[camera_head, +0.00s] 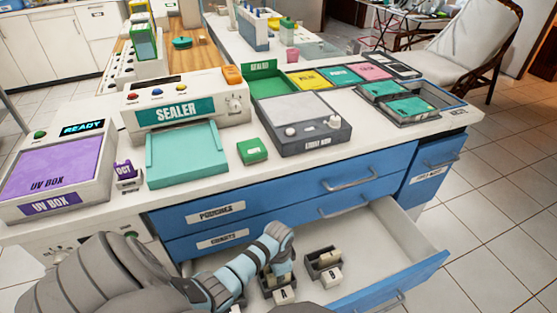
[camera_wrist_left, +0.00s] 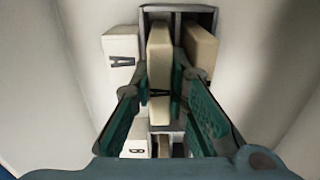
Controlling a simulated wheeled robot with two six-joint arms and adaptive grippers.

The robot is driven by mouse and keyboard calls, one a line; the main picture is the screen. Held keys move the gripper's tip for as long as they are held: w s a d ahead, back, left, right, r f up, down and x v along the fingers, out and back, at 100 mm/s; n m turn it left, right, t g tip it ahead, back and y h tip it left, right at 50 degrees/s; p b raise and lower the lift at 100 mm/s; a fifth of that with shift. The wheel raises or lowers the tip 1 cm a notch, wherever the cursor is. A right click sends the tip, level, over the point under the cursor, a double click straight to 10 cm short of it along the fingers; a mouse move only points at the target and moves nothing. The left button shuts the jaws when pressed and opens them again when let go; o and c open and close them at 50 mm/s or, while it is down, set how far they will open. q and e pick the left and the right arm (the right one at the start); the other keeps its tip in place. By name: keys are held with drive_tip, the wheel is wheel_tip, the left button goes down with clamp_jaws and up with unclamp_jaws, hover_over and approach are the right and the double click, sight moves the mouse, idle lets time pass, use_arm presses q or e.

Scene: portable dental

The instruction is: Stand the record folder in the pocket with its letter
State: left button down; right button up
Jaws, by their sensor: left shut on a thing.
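My left gripper (camera_head: 280,266) reaches down into the open drawer and is shut on a beige record folder. In the left wrist view the folder (camera_wrist_left: 160,75) stands between the teal fingers (camera_wrist_left: 162,100), with a letter that looks like A on it. It is over or in the left slot of the pocket marked A (camera_wrist_left: 120,48); how deep it sits I cannot tell. Another beige folder (camera_wrist_left: 200,45) stands in that pocket's other slot. The pocket marked B (camera_head: 333,277) is to the right in the head view and also holds a folder. My right gripper is not in view.
The blue drawer (camera_head: 420,268) is pulled open, with bare floor right of the pockets. Above it the counter carries a UV box (camera_head: 50,170), a sealer (camera_head: 190,100), a green block (camera_head: 252,151), a grey device (camera_head: 305,135) and a divided tray (camera_head: 437,118).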

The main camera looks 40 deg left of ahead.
use_arm(q)
drive_tip(key=c, duration=1.5)
unclamp_jaws()
wheel_tip(320, 180, up, 12)
drive_tip(key=shift+f, duration=0.1)
